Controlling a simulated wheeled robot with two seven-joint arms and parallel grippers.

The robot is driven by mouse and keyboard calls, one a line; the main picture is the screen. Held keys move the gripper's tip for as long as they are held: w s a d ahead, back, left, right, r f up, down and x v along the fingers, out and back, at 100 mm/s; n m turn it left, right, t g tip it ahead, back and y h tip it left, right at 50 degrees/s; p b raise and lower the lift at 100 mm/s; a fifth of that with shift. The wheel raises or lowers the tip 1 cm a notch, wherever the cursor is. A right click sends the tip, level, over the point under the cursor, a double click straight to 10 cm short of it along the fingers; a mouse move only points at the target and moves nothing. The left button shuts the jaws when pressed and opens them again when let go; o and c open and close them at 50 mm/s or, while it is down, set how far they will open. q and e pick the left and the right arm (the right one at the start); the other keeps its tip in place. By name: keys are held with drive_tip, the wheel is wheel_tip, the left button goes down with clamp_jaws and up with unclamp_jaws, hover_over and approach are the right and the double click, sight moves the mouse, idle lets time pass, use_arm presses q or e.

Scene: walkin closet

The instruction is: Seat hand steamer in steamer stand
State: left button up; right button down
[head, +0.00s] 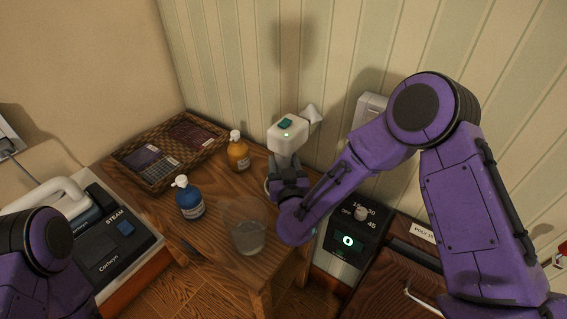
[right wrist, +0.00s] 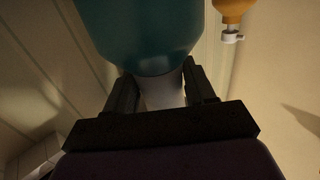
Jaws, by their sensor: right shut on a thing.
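The hand steamer (head: 287,136) has a white head with a teal button and a pale nozzle pointing right. My right gripper (head: 288,180) is shut on its handle and holds it upright near the striped wall, at the back of the wooden table. In the right wrist view the white handle (right wrist: 163,90) lies between the two dark fingers (right wrist: 163,88), below a large teal part (right wrist: 140,30). I cannot make out a steamer stand for certain; my right arm hides part of the area. My left gripper is out of view; only its arm shows at the lower left.
On the wooden table (head: 215,235) stand a blue pump bottle (head: 189,199), an amber pump bottle (head: 238,154), a clear glass (head: 247,237) and a woven tray (head: 150,170). A steam iron station (head: 115,250) is at left. A black dial unit (head: 345,245) stands right of the table.

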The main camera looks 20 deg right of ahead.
idle(0.3)
drive_tip(key=shift+c, duration=1.5)
unclamp_jaws()
drive_tip(key=o, duration=0.3)
drive_tip(key=shift+f, duration=0.1)
drive_tip(key=s+a, duration=0.2)
drive_tip(key=s, duration=1)
idle(0.8)
